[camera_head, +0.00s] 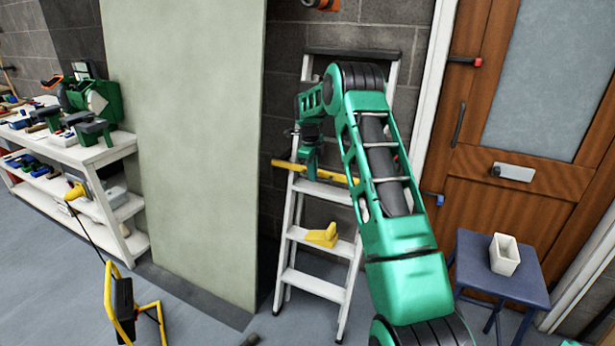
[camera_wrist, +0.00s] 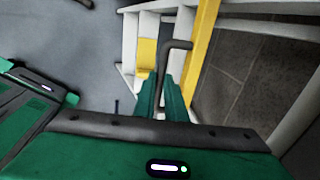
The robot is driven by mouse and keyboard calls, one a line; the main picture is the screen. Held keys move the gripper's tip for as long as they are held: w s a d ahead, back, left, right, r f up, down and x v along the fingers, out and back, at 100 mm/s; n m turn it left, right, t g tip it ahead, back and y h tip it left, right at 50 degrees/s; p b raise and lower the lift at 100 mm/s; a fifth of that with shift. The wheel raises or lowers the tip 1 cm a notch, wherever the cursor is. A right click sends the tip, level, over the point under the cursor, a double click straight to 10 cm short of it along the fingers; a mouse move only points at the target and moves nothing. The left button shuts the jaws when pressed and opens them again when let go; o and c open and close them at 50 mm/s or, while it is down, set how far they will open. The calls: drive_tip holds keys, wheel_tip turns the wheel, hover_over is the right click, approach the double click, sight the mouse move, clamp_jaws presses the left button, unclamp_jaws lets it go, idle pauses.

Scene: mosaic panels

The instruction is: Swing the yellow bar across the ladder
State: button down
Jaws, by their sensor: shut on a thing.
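The yellow bar (camera_head: 286,165) runs roughly level across the ladder (camera_head: 352,240) in the head view, its left end reaching past the left rail. In the wrist view, the bar (camera_wrist: 204,55) is a long yellow strip right of my fingers. A bent grey handle (camera_wrist: 176,45) reaches from the bar to between my fingertips. My gripper (camera_head: 311,174) is at the bar, in front of the ladder. In the wrist view, my gripper (camera_wrist: 165,92) is shut on the grey handle. My arm hides part of the ladder's right side.
A yellow wedge-shaped piece (camera_head: 322,236) sits on a lower ladder step. A pale panel (camera_head: 180,150) stands left of the ladder. A blue stool (camera_head: 490,262) with a white pot (camera_head: 504,255) stands right, before the wooden door (camera_head: 530,170). A white tool shelf (camera_head: 85,155) stands far left.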

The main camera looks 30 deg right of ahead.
drive_tip(key=c, duration=1.8)
unclamp_jaws()
drive_tip(key=shift+a, duration=0.1)
drive_tip(key=r, duration=0.3)
drive_tip(key=a+r, duration=0.1)
drive_tip(key=r, duration=0.3)
drive_tip(key=s+r, duration=0.1)
drive_tip(key=r, duration=0.2)
drive_tip(key=shift+a+r, duration=0.3)
drive_tip(key=shift+a, duration=0.1)
